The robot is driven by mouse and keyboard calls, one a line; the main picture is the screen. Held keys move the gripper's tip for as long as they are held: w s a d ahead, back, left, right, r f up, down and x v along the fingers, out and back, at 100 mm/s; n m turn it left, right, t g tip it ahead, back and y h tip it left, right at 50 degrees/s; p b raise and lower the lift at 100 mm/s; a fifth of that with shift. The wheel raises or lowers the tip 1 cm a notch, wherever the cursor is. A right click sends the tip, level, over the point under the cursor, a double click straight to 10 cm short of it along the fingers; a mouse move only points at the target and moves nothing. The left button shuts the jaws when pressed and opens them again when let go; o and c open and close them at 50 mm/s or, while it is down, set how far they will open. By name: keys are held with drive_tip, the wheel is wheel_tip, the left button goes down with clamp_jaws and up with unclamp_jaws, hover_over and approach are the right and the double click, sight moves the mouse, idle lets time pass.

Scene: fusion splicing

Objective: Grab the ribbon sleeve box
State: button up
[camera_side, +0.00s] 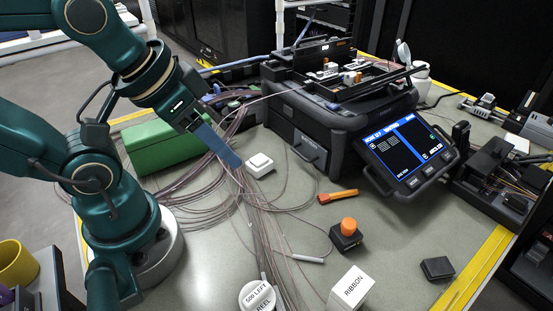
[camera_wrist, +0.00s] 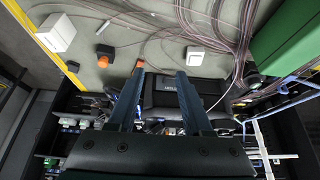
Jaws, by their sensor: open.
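The ribbon sleeve box (camera_side: 349,287) is a white box with the word RIBBON on it. It stands upright at the front of the grey table, partly cut off by the picture's lower edge. In the wrist view it is most likely the white box (camera_wrist: 56,32) at the upper left, well to the left of my fingers. My gripper (camera_side: 238,164) hangs over the left-middle of the table, apart from the box and up and left of it. In the wrist view my two blue fingers (camera_wrist: 161,70) are spread with nothing between them.
A small white block (camera_side: 260,165) lies near my fingertips. Loose fibres (camera_side: 262,215) run across the table. An orange-topped black jar (camera_side: 347,235), an orange tool (camera_side: 338,196) and a white reel (camera_side: 257,297) lie around the box. The splicer (camera_side: 330,120) stands behind, a green case (camera_side: 160,145) left.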

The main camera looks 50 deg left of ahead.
drive_tip(key=o, duration=0.8)
drive_tip(key=shift+c, duration=0.2)
